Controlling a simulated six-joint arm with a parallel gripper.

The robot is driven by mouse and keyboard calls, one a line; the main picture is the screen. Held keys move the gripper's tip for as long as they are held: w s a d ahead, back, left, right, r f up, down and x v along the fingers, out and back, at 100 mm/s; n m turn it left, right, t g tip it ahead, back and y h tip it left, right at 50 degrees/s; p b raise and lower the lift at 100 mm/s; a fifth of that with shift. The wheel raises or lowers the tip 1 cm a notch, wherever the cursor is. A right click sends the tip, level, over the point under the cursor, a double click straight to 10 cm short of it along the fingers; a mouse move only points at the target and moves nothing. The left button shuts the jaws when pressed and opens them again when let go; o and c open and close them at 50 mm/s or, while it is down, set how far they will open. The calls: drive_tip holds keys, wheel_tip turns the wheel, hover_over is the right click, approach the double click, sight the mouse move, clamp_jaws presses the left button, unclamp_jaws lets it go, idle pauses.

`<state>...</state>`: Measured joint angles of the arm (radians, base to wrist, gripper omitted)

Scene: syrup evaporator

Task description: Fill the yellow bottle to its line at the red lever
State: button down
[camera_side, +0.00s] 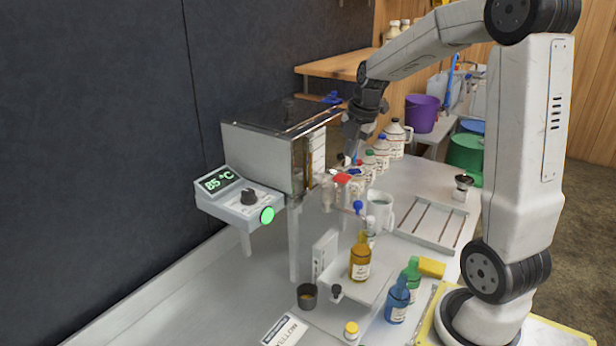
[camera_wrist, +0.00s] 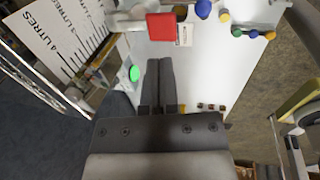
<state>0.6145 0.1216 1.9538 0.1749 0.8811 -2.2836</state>
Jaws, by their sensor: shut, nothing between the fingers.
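The red lever (camera_side: 341,178) is on the front of the metal evaporator, above a spout. In the wrist view the red lever (camera_wrist: 160,26) lies just beyond my fingertips, with a visible gap. My gripper (camera_side: 347,158) points down beside the evaporator front, just above the red lever. It is shut and empty; its fingers (camera_wrist: 159,62) are together in the wrist view. The yellow bottle (camera_side: 360,262), amber-coloured, stands upright on a pale platform below the spouts. Its fill line and level are too small to tell.
A dark cup (camera_side: 307,296) is at left. Jugs (camera_side: 396,140) line the back. The display (camera_side: 219,182) reads 85 °C.

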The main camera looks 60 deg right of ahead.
drive_tip(key=w+v, duration=0.1)
drive_tip(key=v, duration=0.6)
drive_tip(key=shift+s+r, duration=0.15)
drive_tip(key=shift+r, duration=0.15)
drive_tip(key=shift+a+f, duration=0.1)
drive_tip(key=s+a+f+m, duration=0.3)
drive_tip(key=a+f+m, duration=0.6)
drive_tip(key=a+f, duration=0.1)
drive_tip(key=s+a+f+m, duration=0.3)
drive_tip(key=a+f+m, duration=0.6)
drive_tip(key=a, duration=0.2)
drive_tip(key=shift+s+a+f, duration=0.15)
drive_tip(key=shift+a+f, duration=0.2)
drive_tip(key=shift+a, duration=0.05)
